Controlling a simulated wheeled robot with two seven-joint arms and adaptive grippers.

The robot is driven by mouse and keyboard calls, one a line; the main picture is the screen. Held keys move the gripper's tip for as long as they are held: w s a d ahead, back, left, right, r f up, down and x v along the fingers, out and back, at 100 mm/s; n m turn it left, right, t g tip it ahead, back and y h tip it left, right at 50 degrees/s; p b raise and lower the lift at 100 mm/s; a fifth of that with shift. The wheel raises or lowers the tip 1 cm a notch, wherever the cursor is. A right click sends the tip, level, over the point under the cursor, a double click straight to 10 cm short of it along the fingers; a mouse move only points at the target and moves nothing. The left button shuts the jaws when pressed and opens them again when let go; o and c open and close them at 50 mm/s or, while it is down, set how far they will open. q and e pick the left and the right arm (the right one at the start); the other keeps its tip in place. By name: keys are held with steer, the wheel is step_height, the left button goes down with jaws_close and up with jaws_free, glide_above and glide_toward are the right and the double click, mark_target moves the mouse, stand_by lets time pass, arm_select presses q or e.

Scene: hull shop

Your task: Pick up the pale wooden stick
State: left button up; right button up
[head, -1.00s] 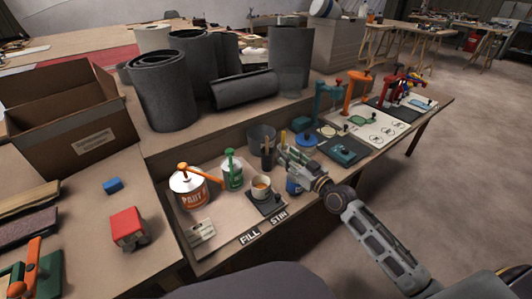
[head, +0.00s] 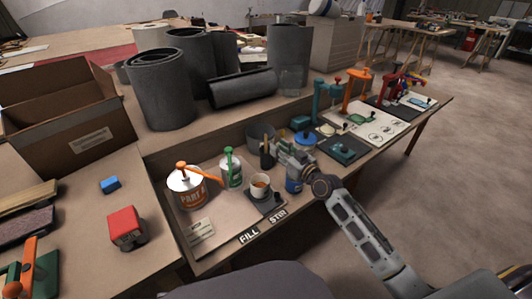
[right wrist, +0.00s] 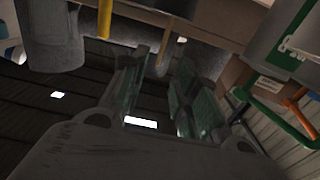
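My right gripper (head: 274,152) reaches in from the right, over the bench beside a dark grey tub (head: 257,132). In the right wrist view its two fingers (right wrist: 160,92) stand apart with nothing seen between them. A thin tan stick (right wrist: 160,53) shows beyond the fingertips there, in dim light; I cannot tell for sure that it is the pale wooden stick. A thicker yellow stick (right wrist: 105,18) is to its left. In the head view no pale stick can be made out; the gripper hides part of that spot. My left gripper is out of view.
Grey rolls (head: 160,90) stand behind. A cardboard box (head: 62,112) and red block (head: 126,226) are at left.

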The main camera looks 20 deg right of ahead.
mark_target(266, 138)
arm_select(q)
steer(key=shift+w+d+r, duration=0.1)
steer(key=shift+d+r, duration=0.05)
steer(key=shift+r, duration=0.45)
arm_select(e)
steer(key=x, duration=0.3)
steer(key=shift+w, duration=0.1)
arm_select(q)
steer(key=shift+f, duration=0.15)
arm_select(e)
steer(key=shift+a, duration=0.1)
steer(key=shift+b+x, duration=0.65)
steer(key=shift+x, duration=1.6)
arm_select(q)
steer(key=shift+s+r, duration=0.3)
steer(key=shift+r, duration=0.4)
arm_select(e)
steer(key=shift+w+a+f, duration=0.1)
steer(key=shift+w, duration=0.4)
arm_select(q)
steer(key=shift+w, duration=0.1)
